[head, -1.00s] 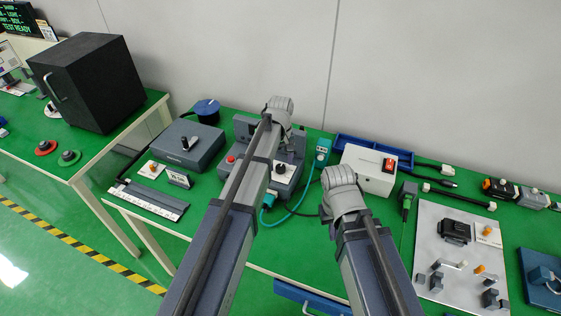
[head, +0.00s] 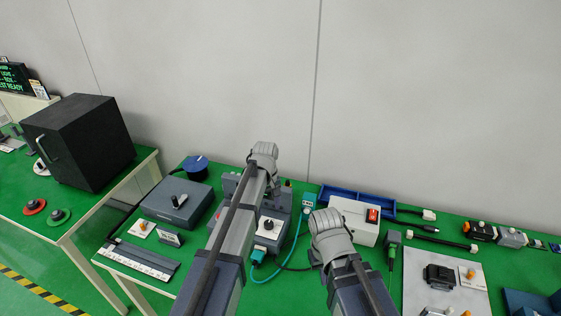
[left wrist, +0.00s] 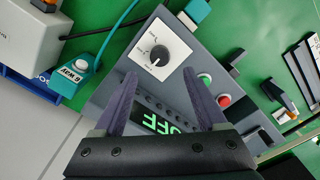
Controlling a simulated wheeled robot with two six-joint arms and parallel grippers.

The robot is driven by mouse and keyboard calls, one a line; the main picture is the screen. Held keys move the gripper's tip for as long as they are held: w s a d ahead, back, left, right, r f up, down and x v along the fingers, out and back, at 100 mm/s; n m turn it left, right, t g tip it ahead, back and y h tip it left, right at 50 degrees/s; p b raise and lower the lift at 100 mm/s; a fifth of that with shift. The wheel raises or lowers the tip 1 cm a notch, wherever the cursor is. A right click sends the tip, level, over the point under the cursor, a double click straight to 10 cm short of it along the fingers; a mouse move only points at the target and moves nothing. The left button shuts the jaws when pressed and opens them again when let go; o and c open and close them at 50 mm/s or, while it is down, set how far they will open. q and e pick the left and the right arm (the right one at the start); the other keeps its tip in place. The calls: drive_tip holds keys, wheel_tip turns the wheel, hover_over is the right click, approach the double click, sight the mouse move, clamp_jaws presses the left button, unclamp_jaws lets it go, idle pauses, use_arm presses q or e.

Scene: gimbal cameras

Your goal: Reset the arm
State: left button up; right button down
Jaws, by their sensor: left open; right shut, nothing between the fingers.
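My left arm (head: 229,235) reaches forward over the middle of the green bench. Its end covers part of a dark grey control unit with a knob (head: 268,226). In the left wrist view my left gripper (left wrist: 160,75) is open and empty, its two fingers apart in front of the unit's face.
A white box with a red switch (head: 355,221) stands right of the control unit. A teal cable (head: 292,243) runs beside it. A grey case (head: 175,203) and a black cabinet (head: 85,140) are at the left. A metal plate (head: 455,289) with parts lies at the right.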

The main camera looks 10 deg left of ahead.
use_arm(q)
drive_tip(key=s+d+m, duration=0.2)
drive_tip(key=s+m, duration=0.1)
drive_tip(key=s, duration=0.5)
drive_tip(key=s+d+m, duration=0.3)
drive_tip(key=s+m, duration=0.1)
drive_tip(key=s, duration=0.4)
drive_tip(key=s+d+m+y, duration=0.1)
drive_tip(key=s+d+m, duration=0.1)
drive_tip(key=s, duration=0.6)
drive_tip(key=shift+d+m, duration=0.25)
drive_tip(key=shift+m, duration=0.65)
drive_tip(key=shift+w, duration=0.1)
